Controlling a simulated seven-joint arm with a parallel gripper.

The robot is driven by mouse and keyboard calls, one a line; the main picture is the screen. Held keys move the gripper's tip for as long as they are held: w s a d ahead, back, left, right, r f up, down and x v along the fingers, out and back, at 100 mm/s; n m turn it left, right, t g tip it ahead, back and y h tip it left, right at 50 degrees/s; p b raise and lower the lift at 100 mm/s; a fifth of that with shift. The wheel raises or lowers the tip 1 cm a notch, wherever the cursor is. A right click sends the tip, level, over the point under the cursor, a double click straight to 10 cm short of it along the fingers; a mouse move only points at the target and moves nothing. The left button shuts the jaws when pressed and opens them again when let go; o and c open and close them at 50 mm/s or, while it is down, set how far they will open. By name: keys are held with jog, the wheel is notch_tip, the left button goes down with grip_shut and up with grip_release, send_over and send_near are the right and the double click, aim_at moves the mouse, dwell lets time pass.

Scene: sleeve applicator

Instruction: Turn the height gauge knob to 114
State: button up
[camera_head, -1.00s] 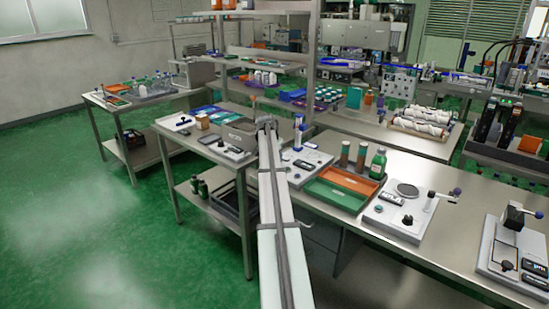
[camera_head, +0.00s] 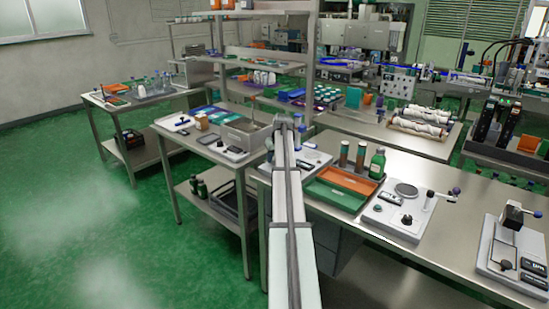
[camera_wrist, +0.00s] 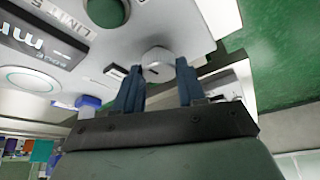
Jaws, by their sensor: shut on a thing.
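In the wrist view a pale round knob (camera_wrist: 157,55) stands on the white panel of a gauge (camera_wrist: 125,35). The two dark blue fingers of my gripper (camera_wrist: 158,68) stand on either side of it and are shut on it. The knob's pointer and its exact setting cannot be read. A dark display (camera_wrist: 30,38) marked "mm" lies at the upper left, with its number out of view. A green button (camera_wrist: 106,12) is at the top. In the head view my arm hides my gripper and part of a white instrument (camera_head: 317,157) on the bench.
In the wrist view a blue-topped part (camera_wrist: 88,101) is left of my fingers. In the head view, a green tray (camera_head: 335,195), an orange tray (camera_head: 347,177) and bottles (camera_head: 377,163) stand right of my arm. A similar white instrument (camera_head: 408,215) stands further right.

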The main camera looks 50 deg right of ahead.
jog(key=shift+n, duration=0.6)
jog(key=shift+y, duration=0.3)
jog(key=o, duration=1.1)
jog(key=shift+c, duration=0.2)
jog(key=shift+r, duration=0.1)
jog(key=v, duration=1.3)
jog(key=shift+s+r, duration=0.25)
jog(key=shift+s, duration=0.1)
